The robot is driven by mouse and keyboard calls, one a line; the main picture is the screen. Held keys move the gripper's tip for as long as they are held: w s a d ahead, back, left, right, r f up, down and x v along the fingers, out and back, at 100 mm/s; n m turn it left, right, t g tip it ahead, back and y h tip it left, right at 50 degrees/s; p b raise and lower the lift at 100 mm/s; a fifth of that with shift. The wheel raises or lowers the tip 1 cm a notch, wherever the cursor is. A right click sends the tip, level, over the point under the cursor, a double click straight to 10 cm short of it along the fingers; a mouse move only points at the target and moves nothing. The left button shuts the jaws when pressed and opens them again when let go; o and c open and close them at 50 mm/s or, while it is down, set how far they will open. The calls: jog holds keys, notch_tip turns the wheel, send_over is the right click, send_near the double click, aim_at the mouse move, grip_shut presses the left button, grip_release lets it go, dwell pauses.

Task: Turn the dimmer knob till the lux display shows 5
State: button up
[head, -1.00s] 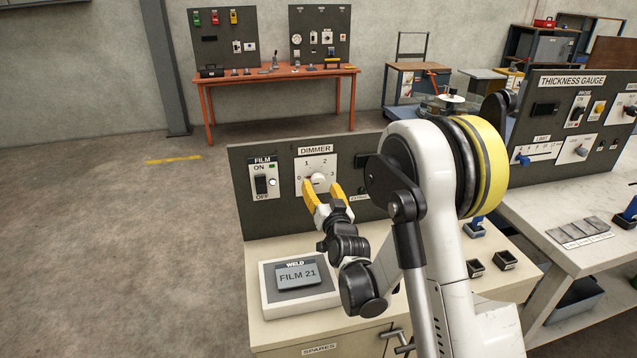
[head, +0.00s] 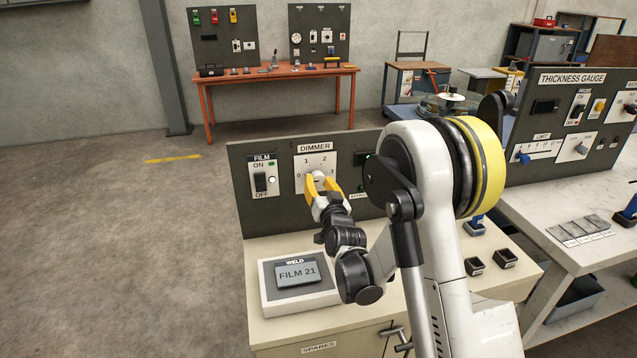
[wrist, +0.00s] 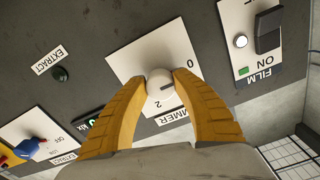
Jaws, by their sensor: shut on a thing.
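The white round dimmer knob (head: 319,176) sits on a white numbered plate (head: 303,164) under the DIMMER label. My gripper (head: 320,183) has its yellow fingers shut on the knob, one on each side. The wrist view shows the knob (wrist: 159,81) between the fingertips (wrist: 161,84), with a dark mark on its face near the right finger. The lux display is a dark window (head: 360,158) right of the dial. My arm covers part of it in the head view, and a finger covers most of it in the wrist view, so its reading cannot be made out.
A FILM switch (head: 260,183) stands left of the dial, with a green lamp above it. A WELD box (head: 298,287) showing "FILM 21" lies on the bench below. The THICKNESS GAUGE panel (head: 565,125) is to the right.

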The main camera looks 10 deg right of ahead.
jog(key=shift+m, duration=0.3)
jog(key=m+b, duration=0.2)
jog(key=m, duration=0.3)
jog(key=shift+m, duration=0.3)
jog(key=m+b, duration=0.1)
jog(key=m, duration=0.4)
jog(key=shift+a+r, duration=0.1)
jog(key=shift+r, duration=0.05)
jog(key=shift+m, duration=0.4)
jog(key=o, duration=1.2)
jog(key=shift+s, duration=0.1)
